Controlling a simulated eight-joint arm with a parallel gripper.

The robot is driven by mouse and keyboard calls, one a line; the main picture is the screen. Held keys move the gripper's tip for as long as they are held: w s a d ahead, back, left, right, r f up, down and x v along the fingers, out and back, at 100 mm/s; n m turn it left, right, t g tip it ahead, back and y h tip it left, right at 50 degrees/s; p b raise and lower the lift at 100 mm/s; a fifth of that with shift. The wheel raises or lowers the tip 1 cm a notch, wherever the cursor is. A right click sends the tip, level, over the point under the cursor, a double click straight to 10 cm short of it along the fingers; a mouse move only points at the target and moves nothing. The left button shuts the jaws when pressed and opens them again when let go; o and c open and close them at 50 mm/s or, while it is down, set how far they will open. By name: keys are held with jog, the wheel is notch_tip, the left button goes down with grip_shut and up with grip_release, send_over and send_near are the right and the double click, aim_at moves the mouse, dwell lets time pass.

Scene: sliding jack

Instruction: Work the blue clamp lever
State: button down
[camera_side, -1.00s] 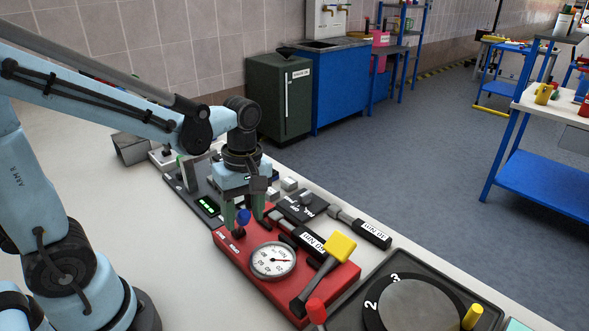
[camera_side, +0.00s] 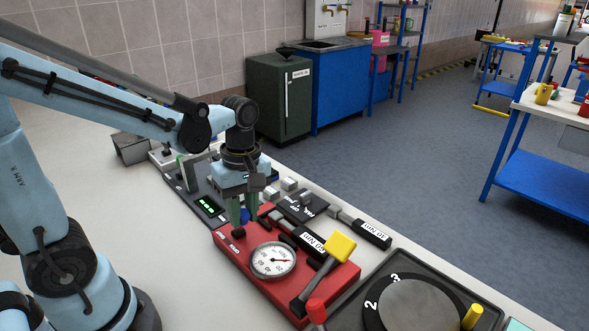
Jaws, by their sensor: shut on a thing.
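The blue knob of the clamp lever (camera_side: 245,215) shows at the back left end of the red unit (camera_side: 228,248). My gripper (camera_side: 244,219) points down over that end, its green fingers shut on the blue knob from both sides. The fingers hide part of the knob and most of the lever. A lever with a yellow handle (camera_side: 341,247) leans up at the unit's right end.
Black fixtures with labelled handles (camera_side: 372,233) lie close behind the red unit. A panel with a green display (camera_side: 208,206) stands at its back left. The bench (camera_side: 175,275) is clear at front left.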

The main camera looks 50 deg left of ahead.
jog(key=a+h, duration=0.3)
jog(key=shift+r+h, duration=0.25)
jog(key=shift+h, duration=0.05)
jog(key=shift+a+f+h, duration=0.1)
jog(key=shift+a+h, duration=0.4)
jog(key=shift+h, duration=0.35)
jog(key=shift+a+f+h, duration=0.1)
jog(key=shift+a+h, duration=0.4)
jog(key=shift+h, duration=0.35)
jog(key=c, duration=0.9)
grip_release()
jog(key=shift+r, duration=0.1)
jog(key=v, duration=1.2)
